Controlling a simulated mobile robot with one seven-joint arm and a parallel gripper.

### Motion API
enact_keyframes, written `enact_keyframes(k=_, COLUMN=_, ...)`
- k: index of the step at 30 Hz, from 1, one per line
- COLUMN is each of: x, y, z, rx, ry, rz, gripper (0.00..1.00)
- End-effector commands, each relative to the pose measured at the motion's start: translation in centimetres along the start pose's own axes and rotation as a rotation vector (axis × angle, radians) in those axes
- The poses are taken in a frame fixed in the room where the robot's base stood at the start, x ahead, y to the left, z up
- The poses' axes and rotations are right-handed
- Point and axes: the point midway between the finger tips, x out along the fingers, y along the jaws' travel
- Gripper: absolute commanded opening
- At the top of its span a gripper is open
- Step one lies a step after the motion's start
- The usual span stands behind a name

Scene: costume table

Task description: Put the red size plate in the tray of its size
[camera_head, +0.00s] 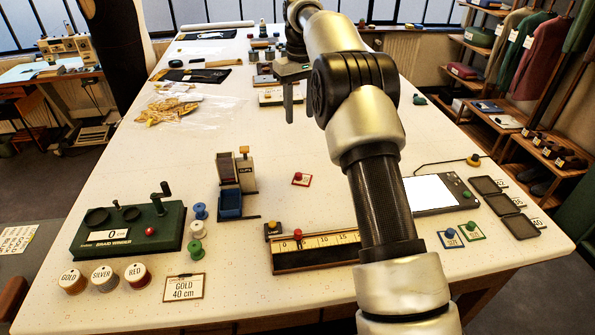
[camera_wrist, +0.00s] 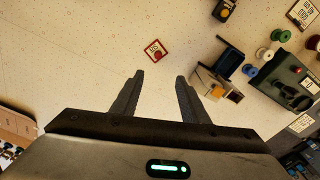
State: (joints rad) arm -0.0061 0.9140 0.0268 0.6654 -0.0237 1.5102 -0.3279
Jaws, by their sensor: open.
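The red size plate (camera_head: 301,179) is a small white square with a red edge and a red knob, lying flat on the table left of my arm. In the wrist view the red plate (camera_wrist: 154,51) lies beyond my fingertips, roughly between their lines; its number is too small to read surely. My gripper (camera_wrist: 160,77) is open and empty; in the head view my gripper (camera_head: 290,100) is farther back than the plate, above the table. Three dark trays, back (camera_head: 486,185), middle (camera_head: 503,203) and front (camera_head: 521,226), stand at the right edge with white labels I cannot read surely.
A blue plate (camera_head: 450,238) and a green plate (camera_head: 472,231) lie near the trays. A ruler board (camera_head: 315,252) lies in front of the red plate, and a dispenser (camera_head: 236,187) stands to its left. A braid winder (camera_head: 128,225) and spools stand farther left. Table around the red plate is clear.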

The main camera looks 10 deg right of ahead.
Motion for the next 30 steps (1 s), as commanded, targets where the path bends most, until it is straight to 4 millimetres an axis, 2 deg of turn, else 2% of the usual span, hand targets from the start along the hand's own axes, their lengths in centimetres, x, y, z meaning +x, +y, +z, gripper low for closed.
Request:
enact_keyframes(k=1, x=2.0, y=0.2, z=-0.6, rx=-0.009, ry=-0.016, rz=-0.007, gripper=0.41)
enact_keyframes(k=4, x=4.4, y=0.4, z=-1.2, rx=-0.026, ry=-0.036, rz=-0.015, gripper=0.41)
enact_keyframes(k=11, x=7.2, y=0.5, z=-1.4, rx=-0.038, ry=-0.051, rz=-0.021, gripper=0.41)
enact_keyframes(k=24, x=16.1, y=0.4, z=-0.9, rx=-0.037, ry=-0.052, rz=-0.021, gripper=0.41)
enact_keyframes(k=30, x=18.0, y=0.4, z=-0.9, rx=-0.037, ry=-0.048, rz=-0.020, gripper=0.41)
